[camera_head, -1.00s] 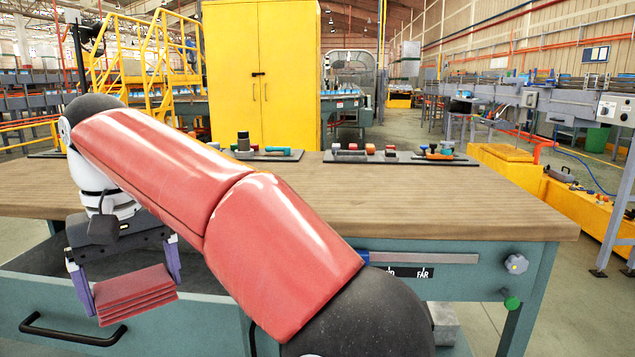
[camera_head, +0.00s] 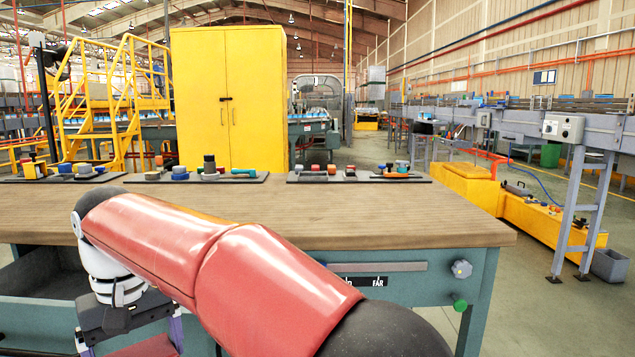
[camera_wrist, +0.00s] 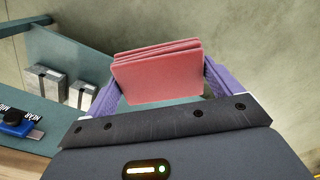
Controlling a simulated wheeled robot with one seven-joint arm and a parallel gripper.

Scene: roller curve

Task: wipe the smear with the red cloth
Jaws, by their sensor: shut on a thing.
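The red cloth (camera_wrist: 157,75) is a folded stack of several layers. It is held between the two purple fingers of my gripper (camera_wrist: 160,62) in the wrist view, with floor behind and below it. In the head view my gripper (camera_head: 130,345) is low at the left, in front of the bench, and only the top of the cloth (camera_head: 146,348) shows at the bottom edge. The wooden bench top (camera_head: 420,215) lies behind my arm, which covers part of it. I see no smear on the visible part.
Trays of small parts (camera_head: 360,178) line the bench's back edge. An open drawer (camera_head: 35,300) juts out at the left. Grey blocks (camera_wrist: 45,80) sit on a shelf in the wrist view. A yellow cabinet (camera_head: 229,90) stands behind.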

